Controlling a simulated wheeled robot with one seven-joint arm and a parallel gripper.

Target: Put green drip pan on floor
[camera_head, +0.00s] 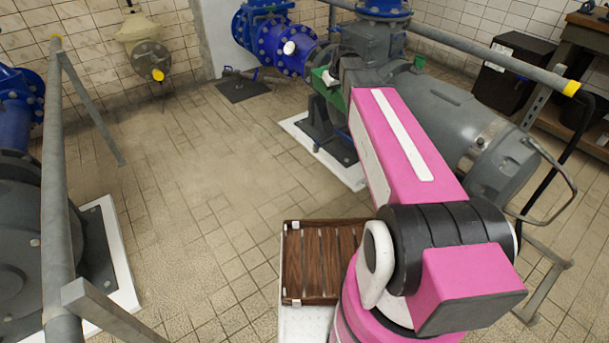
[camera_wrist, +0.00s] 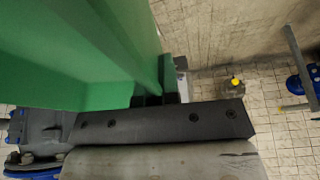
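The green drip pan (camera_wrist: 85,45) fills the upper left of the wrist view, very close to the camera. My gripper (camera_wrist: 156,99) shows there as two dark fingertips close together at the pan's edge, shut on it. In the head view, part of the green pan (camera_head: 331,92) shows beside the grey pump housing, at the far end of my pink arm. My arm hides most of the pan and the gripper in that view. The pan is above the tiled floor (camera_head: 190,160).
A grey pump on a white plinth (camera_head: 300,125) stands under and beside my arm. Another machine on a white plinth (camera_head: 118,250) and a railing (camera_head: 55,180) are at left. A dark floor plate (camera_head: 243,90) lies at the back. The middle floor is clear.

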